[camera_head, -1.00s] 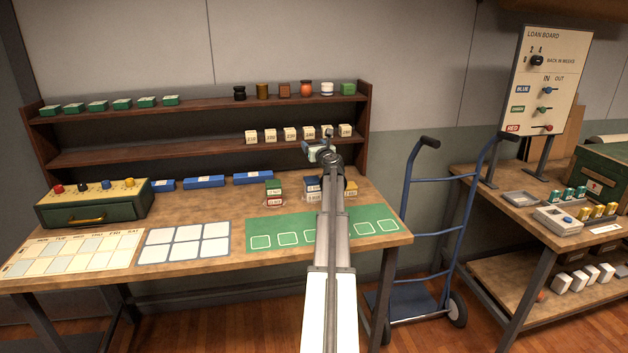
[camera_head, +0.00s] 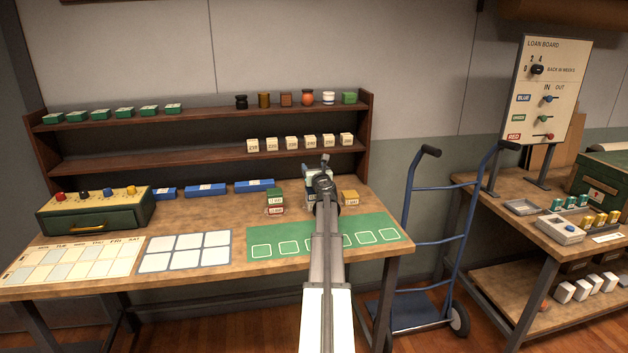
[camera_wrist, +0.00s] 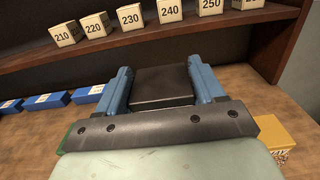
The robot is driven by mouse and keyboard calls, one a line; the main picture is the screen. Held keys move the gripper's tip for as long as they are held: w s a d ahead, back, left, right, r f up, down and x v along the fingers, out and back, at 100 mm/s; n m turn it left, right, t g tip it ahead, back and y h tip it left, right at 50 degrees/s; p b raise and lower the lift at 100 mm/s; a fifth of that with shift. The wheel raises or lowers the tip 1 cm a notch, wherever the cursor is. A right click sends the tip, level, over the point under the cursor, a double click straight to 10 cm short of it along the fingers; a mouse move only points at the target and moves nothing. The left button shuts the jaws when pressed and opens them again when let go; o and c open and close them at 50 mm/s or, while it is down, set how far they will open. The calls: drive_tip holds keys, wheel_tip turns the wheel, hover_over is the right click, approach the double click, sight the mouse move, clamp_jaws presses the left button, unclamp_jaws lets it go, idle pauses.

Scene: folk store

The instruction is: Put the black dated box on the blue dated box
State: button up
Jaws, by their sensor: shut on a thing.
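My gripper (camera_head: 318,176) is low over the middle stack on the bench in the head view. In the wrist view, its two blue fingers (camera_wrist: 162,76) are shut on the black dated box (camera_wrist: 163,92), which sits level between them. The blue dated box (camera_head: 309,201) stands on the bench under my gripper, largely hidden by my arm. The black box is over or very near it. I cannot tell whether the two touch. The blue box is hidden in the wrist view.
A green box (camera_head: 275,193) sits on a red box (camera_head: 275,210) to the left. A yellow box (camera_head: 350,198) stands close on the right. The shelf (camera_head: 200,156) with numbered cream blocks (camera_wrist: 169,11) is behind. The green mat (camera_head: 290,232) in front is clear.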

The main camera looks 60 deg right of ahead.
drive_tip(key=shift+f, duration=2)
drive_tip(key=shift+f, duration=0.1)
drive_tip(key=o, duration=1.1)
drive_tip(key=v, duration=1.2)
drive_tip(key=shift+r, duration=0.2)
